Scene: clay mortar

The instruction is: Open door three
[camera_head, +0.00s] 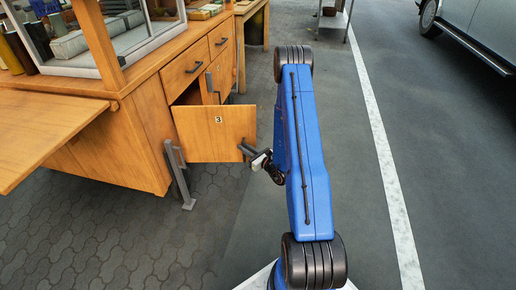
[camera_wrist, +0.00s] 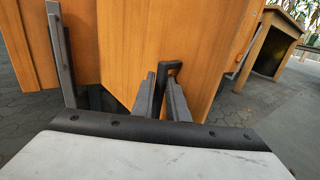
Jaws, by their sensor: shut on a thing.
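Door three (camera_head: 214,135) is a wooden cabinet door marked with a small "3". It stands partly open, swung out from the wooden cabinet (camera_head: 143,133), and a dark gap shows above it. My gripper (camera_head: 247,151) is at the right edge of the door, shut on the door's dark handle. In the wrist view, the door (camera_wrist: 205,50) fills the middle, and the gripper fingers (camera_wrist: 165,95) close around the handle (camera_wrist: 172,69). The part of the handle between the fingers is hidden.
A grey metal leg (camera_head: 178,175) stands at the cabinet's near corner. Drawers (camera_head: 186,68) sit above the door. A wooden flap (camera_head: 45,125) juts out at left. A metal stand (camera_head: 333,20) and a parked car (camera_head: 470,25) are farther back.

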